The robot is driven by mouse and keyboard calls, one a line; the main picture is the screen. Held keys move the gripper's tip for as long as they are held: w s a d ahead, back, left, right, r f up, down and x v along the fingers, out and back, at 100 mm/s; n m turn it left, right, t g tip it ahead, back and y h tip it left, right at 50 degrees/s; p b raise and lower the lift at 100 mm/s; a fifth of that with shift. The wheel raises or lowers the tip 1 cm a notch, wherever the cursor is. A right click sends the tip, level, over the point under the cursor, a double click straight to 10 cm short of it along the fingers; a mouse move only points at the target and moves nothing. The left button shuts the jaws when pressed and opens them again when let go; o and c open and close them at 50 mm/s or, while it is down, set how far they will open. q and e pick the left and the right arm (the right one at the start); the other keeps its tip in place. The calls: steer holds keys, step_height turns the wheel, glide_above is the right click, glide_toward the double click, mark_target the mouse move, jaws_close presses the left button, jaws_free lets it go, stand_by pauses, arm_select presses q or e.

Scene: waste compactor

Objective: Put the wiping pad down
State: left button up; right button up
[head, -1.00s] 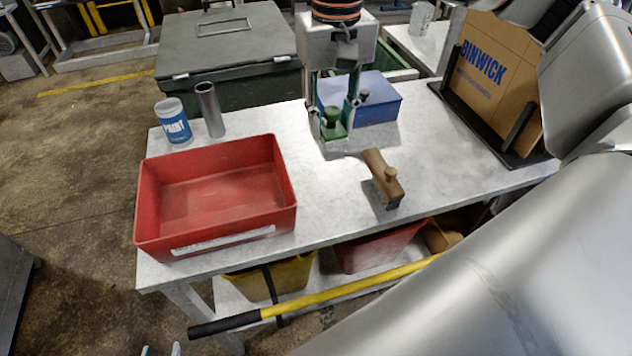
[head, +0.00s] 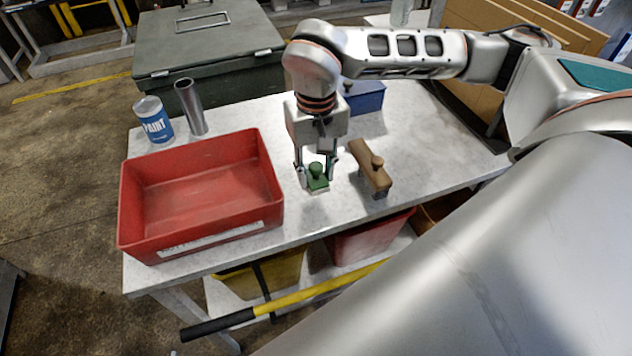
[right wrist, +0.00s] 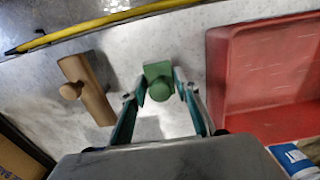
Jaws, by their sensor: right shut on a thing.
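The wiping pad is a small green block with a round green knob (head: 316,178). It is between the red bin and the wooden-handled brush, at or just above the white tabletop; I cannot tell whether it touches. My right gripper (head: 316,172) reaches down over it, shut on the knob. In the right wrist view the pad (right wrist: 159,82) shows between the two fingertips (right wrist: 160,92), upper centre. My left gripper is not clearly in view.
The red bin (head: 128,205) stands left of the pad, the wooden-handled brush (head: 369,168) close on its right. A paint can (head: 154,122), a metal tube (head: 190,106) and a blue box (head: 366,97) stand further back. Bare white tabletop (head: 425,140) lies to the right.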

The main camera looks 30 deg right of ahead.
mark_target(316, 177)
step_height(316, 177, down, 3)
steer(key=shift+f, duration=0.3)
steer(key=shift+f, duration=0.2)
steer(key=o, duration=1.1)
steer(key=shift+r, duration=0.1)
steer(key=shift+r, duration=0.2)
step_height(316, 177, up, 12)
steer(key=shift+f, duration=0.1)
